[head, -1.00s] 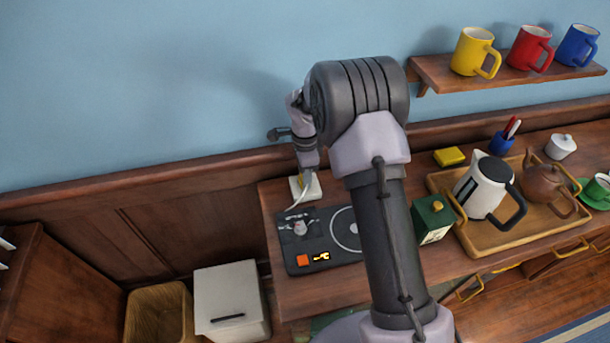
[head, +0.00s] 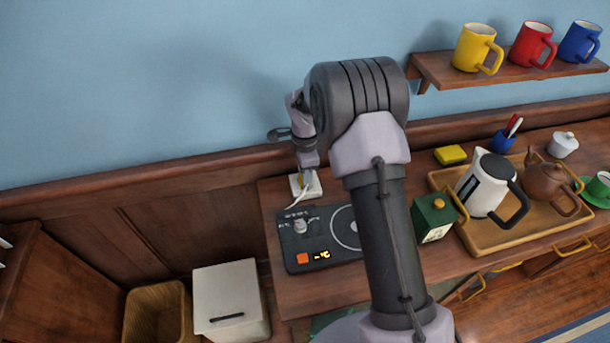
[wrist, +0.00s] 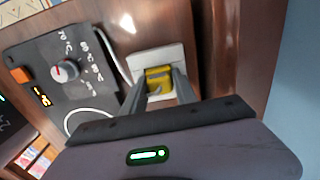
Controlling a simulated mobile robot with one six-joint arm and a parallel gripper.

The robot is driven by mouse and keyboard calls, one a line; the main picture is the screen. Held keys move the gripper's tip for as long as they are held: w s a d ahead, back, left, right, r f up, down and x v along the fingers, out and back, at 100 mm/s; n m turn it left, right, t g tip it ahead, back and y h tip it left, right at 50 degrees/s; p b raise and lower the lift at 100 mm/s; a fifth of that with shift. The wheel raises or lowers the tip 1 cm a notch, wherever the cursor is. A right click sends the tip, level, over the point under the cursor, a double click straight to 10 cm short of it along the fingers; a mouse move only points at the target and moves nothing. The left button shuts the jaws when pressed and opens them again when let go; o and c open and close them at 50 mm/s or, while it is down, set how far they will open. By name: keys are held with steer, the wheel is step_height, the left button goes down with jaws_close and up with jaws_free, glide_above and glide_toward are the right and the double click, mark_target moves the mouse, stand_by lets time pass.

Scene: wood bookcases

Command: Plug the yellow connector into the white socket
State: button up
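The yellow connector (wrist: 158,77) lies between the two fingertips of my gripper (wrist: 160,82) in the wrist view, with a finger against each side. It is at the face of the white socket (wrist: 170,54), a pale block at the back left corner of the wooden top. In the head view my gripper (head: 305,168) points down over the white socket (head: 313,188), and only a bit of yellow shows under it. A white cord (head: 298,199) runs from there to the dark hot plate. How deep the connector sits in the socket is hidden.
The dark hot plate (head: 318,251), with a knob and orange button, stands close in front of the socket. A green box (head: 432,217) and a wooden tray (head: 482,241) with a kettle (head: 487,184) stand to the right. The blue wall (head: 150,90) is close behind.

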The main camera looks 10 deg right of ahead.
steer(key=o, duration=0.5)
steer(key=shift+c, duration=0.2)
steer(key=shift+r, duration=0.1)
step_height(320, 180, up, 17)
steer(key=p, duration=0.5)
steer(key=shift+r, duration=0.15)
